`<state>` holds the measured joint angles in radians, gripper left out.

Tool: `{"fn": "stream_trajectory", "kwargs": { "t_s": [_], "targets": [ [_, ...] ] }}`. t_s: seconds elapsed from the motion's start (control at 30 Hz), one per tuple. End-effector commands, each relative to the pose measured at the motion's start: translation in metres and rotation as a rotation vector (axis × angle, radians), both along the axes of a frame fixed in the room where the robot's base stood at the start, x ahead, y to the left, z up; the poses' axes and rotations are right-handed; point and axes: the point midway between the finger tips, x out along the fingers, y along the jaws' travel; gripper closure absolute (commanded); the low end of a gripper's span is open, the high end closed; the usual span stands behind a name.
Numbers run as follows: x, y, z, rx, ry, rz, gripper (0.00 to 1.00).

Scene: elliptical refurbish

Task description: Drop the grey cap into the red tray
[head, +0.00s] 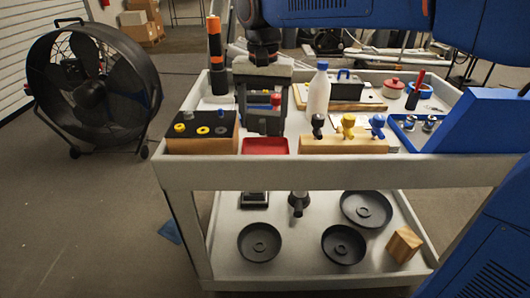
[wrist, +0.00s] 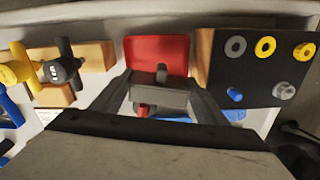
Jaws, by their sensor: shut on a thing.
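The red tray (head: 265,146) lies at the front edge of the cart's top; it also shows in the wrist view (wrist: 160,50). My gripper (head: 265,125) is just behind and above the tray in the head view. In the wrist view my gripper (wrist: 160,92) is shut, with the small grey cap (wrist: 162,73) at its fingertips, seen against the tray's red floor. The cap is mostly hidden by the fingers, and I cannot make it out in the head view. The cap's height above the tray is hard to tell.
A dark-topped block with rings and pegs (head: 205,143) stands left of the tray. A wooden block with black, yellow and blue valves (head: 345,145) stands to the right. A white bottle (head: 318,92) and an orange-black cylinder (head: 215,55) stand behind. The cart's front rim (head: 330,170) is close.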

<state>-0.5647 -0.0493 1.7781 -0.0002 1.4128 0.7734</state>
Motion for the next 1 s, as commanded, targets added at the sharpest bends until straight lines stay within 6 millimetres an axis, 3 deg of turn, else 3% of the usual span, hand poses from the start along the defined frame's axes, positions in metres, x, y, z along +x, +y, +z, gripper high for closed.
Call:
{"fn": "stream_trajectory", "kwargs": {
  "t_s": [0.03, 0.1, 0.13, 0.57, 1.0],
  "targets": [
    [0.000, 0.000, 0.000, 0.000, 0.000, 0.000, 0.30],
    [0.000, 0.000, 0.000, 0.000, 0.000, 0.000, 0.14],
    [0.000, 0.000, 0.000, 0.000, 0.000, 0.000, 0.11],
    [0.000, 0.000, 0.010, 0.001, -0.001, 0.000, 0.11],
    [0.001, 0.000, 0.091, 0.002, -0.002, 0.000, 0.11]
  ]
}}
